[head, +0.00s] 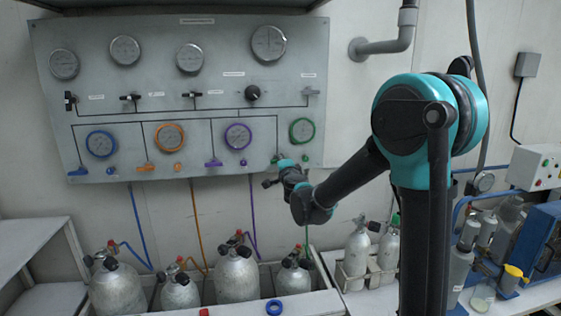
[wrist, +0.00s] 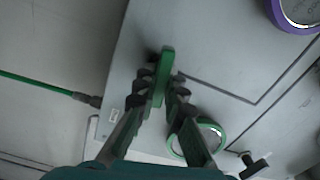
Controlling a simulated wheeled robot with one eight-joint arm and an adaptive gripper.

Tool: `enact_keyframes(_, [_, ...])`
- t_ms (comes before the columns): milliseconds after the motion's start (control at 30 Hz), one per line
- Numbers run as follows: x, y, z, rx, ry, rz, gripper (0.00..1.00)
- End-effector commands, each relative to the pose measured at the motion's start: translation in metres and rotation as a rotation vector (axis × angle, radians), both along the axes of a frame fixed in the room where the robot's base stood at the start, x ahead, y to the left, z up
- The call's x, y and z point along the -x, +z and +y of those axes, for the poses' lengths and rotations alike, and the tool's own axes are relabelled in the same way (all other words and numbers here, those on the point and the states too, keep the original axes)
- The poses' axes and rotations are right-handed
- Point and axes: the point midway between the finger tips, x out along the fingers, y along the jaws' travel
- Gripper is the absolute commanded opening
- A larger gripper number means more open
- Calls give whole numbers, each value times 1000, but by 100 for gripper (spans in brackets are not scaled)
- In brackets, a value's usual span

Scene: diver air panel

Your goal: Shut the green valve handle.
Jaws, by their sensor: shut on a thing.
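The green valve handle (wrist: 166,62) is a slim bar on the grey panel. In the wrist view it stands between the two fingers of my gripper (wrist: 159,90), which are shut on it. In the head view my gripper (head: 280,170) is at the lower right of the panel, below and left of the green-ringed gauge (head: 302,130). There my gripper and wrist hide most of the handle. The green-ringed gauge also shows in the wrist view (wrist: 218,132), partly behind the right finger.
The grey panel (head: 230,85) also carries blue (head: 79,171), orange (head: 145,167) and purple (head: 213,163) handles in a row to the left. Several grey cylinders (head: 236,277) stand below. A purple-ringed gauge (wrist: 283,20) is at the wrist view's upper right.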

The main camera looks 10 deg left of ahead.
Motion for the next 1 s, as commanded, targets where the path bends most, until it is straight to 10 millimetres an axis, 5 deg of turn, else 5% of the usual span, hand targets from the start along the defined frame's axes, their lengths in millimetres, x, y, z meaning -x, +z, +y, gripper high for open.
enact_keyframes(400, [1, -2, 0, -175, 1, 50, 0])
enact_keyframes(933, [1, -2, 0, -199, 1, 57, 0])
enact_keyframes(1000, [1, -2, 0, -199, 1, 57, 16])
